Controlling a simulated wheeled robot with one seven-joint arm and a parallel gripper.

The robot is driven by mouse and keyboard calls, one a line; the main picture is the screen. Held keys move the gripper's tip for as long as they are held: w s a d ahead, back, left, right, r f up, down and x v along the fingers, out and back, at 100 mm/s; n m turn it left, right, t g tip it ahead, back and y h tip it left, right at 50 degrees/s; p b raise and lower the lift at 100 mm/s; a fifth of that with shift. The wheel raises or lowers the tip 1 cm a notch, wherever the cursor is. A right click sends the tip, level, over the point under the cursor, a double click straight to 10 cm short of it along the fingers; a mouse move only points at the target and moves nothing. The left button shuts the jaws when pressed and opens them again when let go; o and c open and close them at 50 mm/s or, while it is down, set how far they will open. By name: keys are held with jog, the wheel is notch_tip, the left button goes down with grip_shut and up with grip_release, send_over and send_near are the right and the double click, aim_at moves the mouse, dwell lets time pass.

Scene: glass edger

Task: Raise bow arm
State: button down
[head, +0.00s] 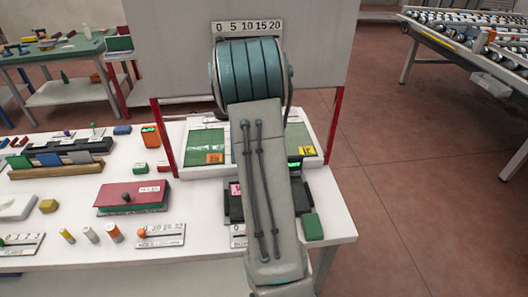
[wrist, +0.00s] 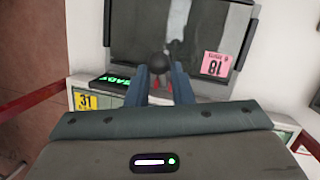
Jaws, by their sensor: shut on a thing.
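In the wrist view my gripper (wrist: 161,76) has its two dark blue fingers shut on a black ball knob (wrist: 160,63). The knob stands in front of a dark grey panel in a lighter grey frame (wrist: 122,7), with a pink "18" label (wrist: 215,64) at its right. In the head view a black unit (head: 235,213) with a pink label shows partly beside my arm, which hides my gripper and the knob. I cannot make out the bow arm as a separate part; what the knob is fixed to is hidden.
A green-lit display (wrist: 112,84) and a yellow "31" label (wrist: 86,101) lie close to my fingers. Red posts (head: 334,125) hold a white panel (head: 320,60) above the white table (head: 210,215).

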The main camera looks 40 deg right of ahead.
jog(key=shift+d+f, duration=0.1)
jog(key=shift+d, duration=0.05)
jog(key=c, duration=1.3)
grip_release()
jog(key=shift+d, duration=0.1)
jog(key=shift+o, duration=0.2)
jog(key=shift+d, duration=0.1)
jog(key=shift+a, duration=0.2)
jog(key=shift+r, duration=0.4)
notch_tip(320, 180, up, 3)
jog(key=shift+d+r+b, duration=0.1)
jog(key=shift+d+b, duration=0.05)
jog(key=shift+b, duration=0.55)
jog(key=s+d+r+b, duration=0.2)
jog(key=s+d+r, duration=0.3)
jog(key=s, duration=0.5)
notch_tip(320, 180, up, 2)
jog(key=shift+s+d, duration=0.2)
